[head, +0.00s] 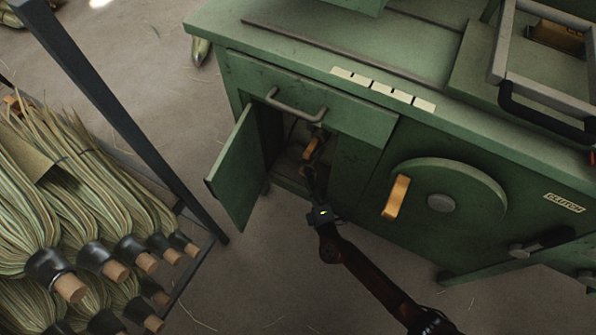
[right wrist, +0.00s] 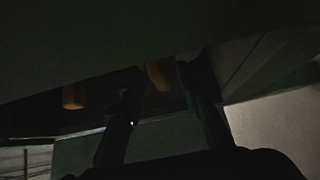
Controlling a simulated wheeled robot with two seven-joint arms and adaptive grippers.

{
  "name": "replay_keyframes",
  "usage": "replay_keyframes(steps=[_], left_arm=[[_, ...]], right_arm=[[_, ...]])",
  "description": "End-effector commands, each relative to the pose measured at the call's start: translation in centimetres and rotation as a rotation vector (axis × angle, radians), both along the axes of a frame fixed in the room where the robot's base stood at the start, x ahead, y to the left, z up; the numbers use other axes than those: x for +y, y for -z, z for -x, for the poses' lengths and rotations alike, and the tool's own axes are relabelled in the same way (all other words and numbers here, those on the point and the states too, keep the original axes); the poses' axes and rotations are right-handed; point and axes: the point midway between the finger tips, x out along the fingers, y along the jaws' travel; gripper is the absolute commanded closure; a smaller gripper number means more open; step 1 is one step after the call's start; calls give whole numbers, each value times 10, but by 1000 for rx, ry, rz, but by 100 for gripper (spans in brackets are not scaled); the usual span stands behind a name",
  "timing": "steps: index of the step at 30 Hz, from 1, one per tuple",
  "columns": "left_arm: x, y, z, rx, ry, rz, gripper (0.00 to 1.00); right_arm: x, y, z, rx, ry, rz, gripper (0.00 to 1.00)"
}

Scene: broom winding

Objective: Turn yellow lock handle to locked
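A yellow-orange handle (head: 311,148) shows inside the open compartment of the green machine, partly hidden by dark parts around it. My right arm reaches into this compartment from below, and its gripper (head: 313,182) is just below the handle. In the right wrist view the two dark fingers (right wrist: 162,95) stand apart. A yellow-orange piece (right wrist: 158,75) shows between their tips; whether they touch it is too dark to tell. A second yellow-orange piece (right wrist: 74,96) hangs to the left of the fingers. My left gripper is not in view.
The green compartment door (head: 237,168) stands open to the left of my arm. A drawer pull (head: 296,106) is above the opening. A round wheel (head: 440,202) with an orange handle (head: 396,196) is to the right. A rack of broom heads (head: 75,200) stands at left.

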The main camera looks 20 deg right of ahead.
Motion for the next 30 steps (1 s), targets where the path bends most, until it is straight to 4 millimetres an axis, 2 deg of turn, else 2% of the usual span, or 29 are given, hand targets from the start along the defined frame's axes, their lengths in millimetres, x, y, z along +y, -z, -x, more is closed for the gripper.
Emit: replay_keyframes(steps=[6, 15, 28, 30], left_arm=[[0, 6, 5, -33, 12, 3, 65], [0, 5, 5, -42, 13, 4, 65], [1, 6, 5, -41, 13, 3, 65], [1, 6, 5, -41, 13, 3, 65]], right_arm=[[-3, 2, -20, 2, 1, 1, 70], [-5, 0, -22, 1, 2, 1, 70], [-5, 1, -22, 2, 2, 1, 98], [-5, 1, -22, 2, 2, 1, 99]])
